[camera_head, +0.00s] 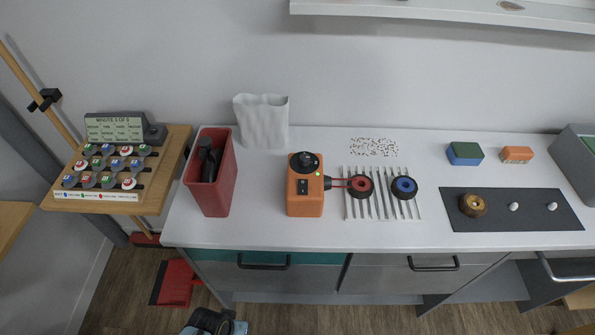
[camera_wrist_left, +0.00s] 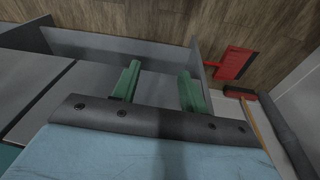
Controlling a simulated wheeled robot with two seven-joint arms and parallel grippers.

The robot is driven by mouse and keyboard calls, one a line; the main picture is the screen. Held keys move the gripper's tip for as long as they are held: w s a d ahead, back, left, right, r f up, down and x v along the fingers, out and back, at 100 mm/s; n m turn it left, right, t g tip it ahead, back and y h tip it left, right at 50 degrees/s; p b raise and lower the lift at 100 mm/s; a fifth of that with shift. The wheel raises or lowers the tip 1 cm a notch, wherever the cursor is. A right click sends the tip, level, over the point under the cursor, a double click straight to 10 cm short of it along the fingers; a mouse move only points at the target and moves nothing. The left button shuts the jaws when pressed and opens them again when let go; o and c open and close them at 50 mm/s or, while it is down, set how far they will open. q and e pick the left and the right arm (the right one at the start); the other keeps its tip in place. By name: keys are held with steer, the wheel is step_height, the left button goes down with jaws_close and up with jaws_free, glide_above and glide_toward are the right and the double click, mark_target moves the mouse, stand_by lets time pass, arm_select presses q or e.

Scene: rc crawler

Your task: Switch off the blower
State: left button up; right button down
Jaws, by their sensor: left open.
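The blower is probably the orange box (camera_head: 305,200) on the white counter, left of its middle. It has a black round knob (camera_head: 304,161) on top, a small black switch (camera_head: 302,187) on its front and a lit green spot beside them. A red and black nozzle or lead comes out of its right side. The switch's position is too small to tell. My left gripper (camera_wrist_left: 158,72) is open and empty in the left wrist view, with green fingers apart over the floor side of the cabinets. In the head view only a blue and black part of my arm shows at the bottom, well below the counter.
A red bin (camera_head: 221,190) with a black object stands left of the box. A black ring with a red centre (camera_head: 361,186) and one with a blue centre (camera_head: 404,187) lie on a slotted rack to its right. A wooden side table (camera_head: 163,190) stands left. Cabinet handles protrude in front.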

arm_select(q)
steer(key=w+d+r+h+p, duration=0.1)
steer(key=w+d+r, duration=0.15)
steer(key=r, duration=0.35)
steer(key=w+d+r+p, duration=0.1)
steer(key=w+d+r, duration=0.1)
steer(key=w+r, duration=0.25)
step_height(320, 180, up, 37)
steer(key=n+g+y+p, duration=0.1)
steer(key=g+y+p, duration=0.1)
steer(key=p, duration=0.3)
glide_above(303, 192)
step_height(303, 192, down, 14)
steer(key=shift+r, duration=0.25)
arm_select(e)
step_height(303, 192, up, 8)
steer(key=shift+w+d+r, duration=0.15)
steer(key=shift+w+d, duration=0.05)
